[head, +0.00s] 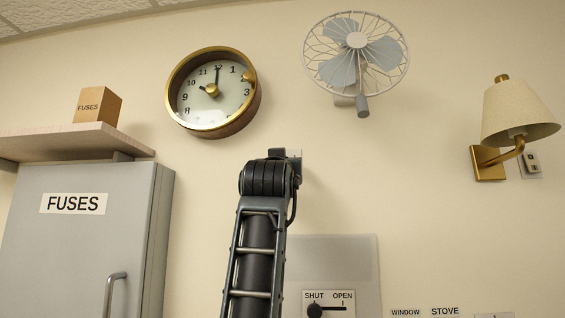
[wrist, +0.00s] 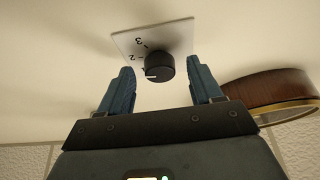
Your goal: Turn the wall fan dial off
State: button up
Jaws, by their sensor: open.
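The fan dial (wrist: 160,68) is a round black knob on a white wall plate (wrist: 130,42) in the wrist view. The numbers 3 and 2 show on the plate, with another mark partly hidden near the knob. A white line on the knob points left in that view, near that mark. My gripper (wrist: 160,82) is open, with one blue finger to each side of the knob and apart from it. In the head view my arm hides the knob and most of the plate (head: 294,153). The wall fan (head: 357,55) is up and to the right.
A brass clock (head: 213,92) hangs close by; its rim shows in the wrist view (wrist: 270,97). A lamp (head: 518,112) is at right. A fuse cabinet (head: 85,240) and shelf (head: 70,141) stand left. A SHUT/OPEN control panel (head: 345,262) is below.

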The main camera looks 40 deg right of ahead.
jog(key=shift+w+d+r, duration=0.1)
jog(key=shift+w+d, duration=0.05)
jog(key=shift+d, duration=0.1)
jog(key=c, duration=1)
jog(key=shift+c, duration=0.2)
